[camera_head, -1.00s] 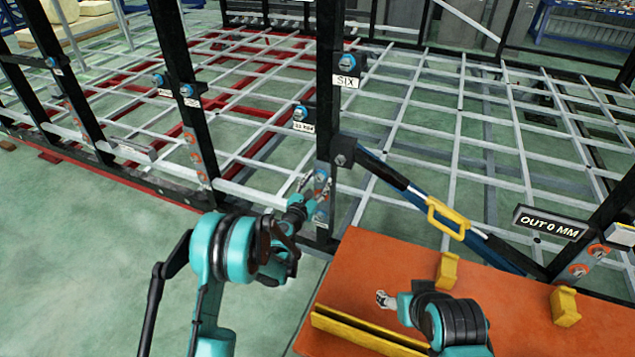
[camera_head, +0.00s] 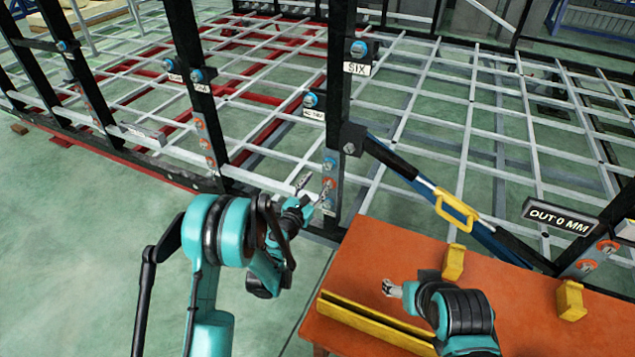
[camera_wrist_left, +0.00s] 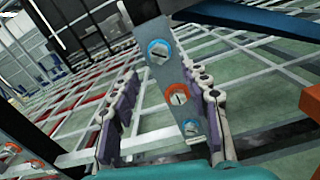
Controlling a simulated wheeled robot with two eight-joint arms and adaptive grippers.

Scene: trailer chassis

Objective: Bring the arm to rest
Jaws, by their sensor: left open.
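My left gripper (camera_head: 314,192) is open, at the foot of the black upright post in the head view, close to its grey bolt plate (camera_head: 331,183). In the left wrist view its two fingers (camera_wrist_left: 162,108) are spread wide with nothing held. I cannot tell the exact gap to the plate. My right gripper (camera_head: 391,287) hangs over the orange table, small in view, and whether it is open is unclear.
The orange table (camera_head: 375,254) carries yellow blocks (camera_head: 571,300) and a yellow rail (camera_head: 372,322). A blue-black brace with a yellow handle (camera_head: 456,210) slopes beside the post. A sign reads "OUT 0 MM" (camera_head: 560,216). Green floor (camera_head: 75,250) is clear at the left.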

